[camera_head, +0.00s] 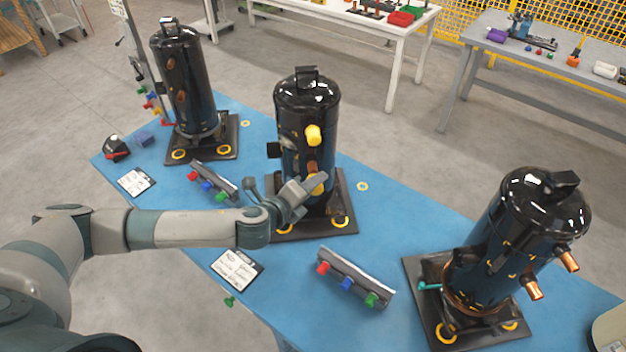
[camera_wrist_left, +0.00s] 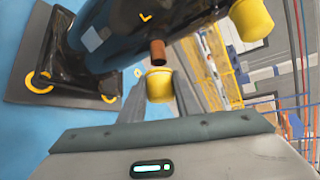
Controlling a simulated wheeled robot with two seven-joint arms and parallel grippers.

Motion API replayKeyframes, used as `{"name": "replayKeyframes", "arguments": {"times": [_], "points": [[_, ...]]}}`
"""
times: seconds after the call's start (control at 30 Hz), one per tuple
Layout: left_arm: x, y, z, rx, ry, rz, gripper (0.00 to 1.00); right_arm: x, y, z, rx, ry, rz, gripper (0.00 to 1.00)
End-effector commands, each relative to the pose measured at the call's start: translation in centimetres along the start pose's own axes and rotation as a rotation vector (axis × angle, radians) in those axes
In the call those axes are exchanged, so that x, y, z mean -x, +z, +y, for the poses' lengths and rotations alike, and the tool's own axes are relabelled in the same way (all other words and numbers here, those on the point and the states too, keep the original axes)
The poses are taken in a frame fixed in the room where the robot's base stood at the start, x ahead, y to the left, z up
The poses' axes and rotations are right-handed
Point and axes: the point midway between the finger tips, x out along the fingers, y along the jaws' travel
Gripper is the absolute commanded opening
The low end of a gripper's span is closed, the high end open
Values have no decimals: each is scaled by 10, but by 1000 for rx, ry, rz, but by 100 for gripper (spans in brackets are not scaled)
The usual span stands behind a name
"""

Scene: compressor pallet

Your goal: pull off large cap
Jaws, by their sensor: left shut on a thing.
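The middle black compressor (camera_head: 306,100) stands upright on its dark base plate. One yellow cap (camera_head: 314,135) sits on its upper side; it also shows in the left wrist view (camera_wrist_left: 251,19). My left gripper (camera_head: 311,187) is at the lower side of this compressor. In the left wrist view its fingers are shut on a second yellow cap (camera_wrist_left: 159,86). A bare copper stub (camera_wrist_left: 157,52) shows just beyond the held cap, with its end exposed; the cap looks apart from it, by a small gap. My right gripper is not in view.
Another black compressor (camera_head: 183,80) stands at the back left, and one (camera_head: 515,240) at the front right. Racks of coloured plugs (camera_head: 355,278) and (camera_head: 214,183) and a label card (camera_head: 237,270) lie on the blue table (camera_head: 390,215).

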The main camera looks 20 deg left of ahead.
Motion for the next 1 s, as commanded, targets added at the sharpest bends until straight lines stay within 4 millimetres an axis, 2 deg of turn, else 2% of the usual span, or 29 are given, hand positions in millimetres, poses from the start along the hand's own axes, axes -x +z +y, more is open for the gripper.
{"name": "replayKeyframes", "arguments": {"times": [0.5,1.0], "points": [[14,-14,-2,1,-2,0,0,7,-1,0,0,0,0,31],[14,-13,-5,3,-2,-7,0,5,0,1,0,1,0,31]]}}
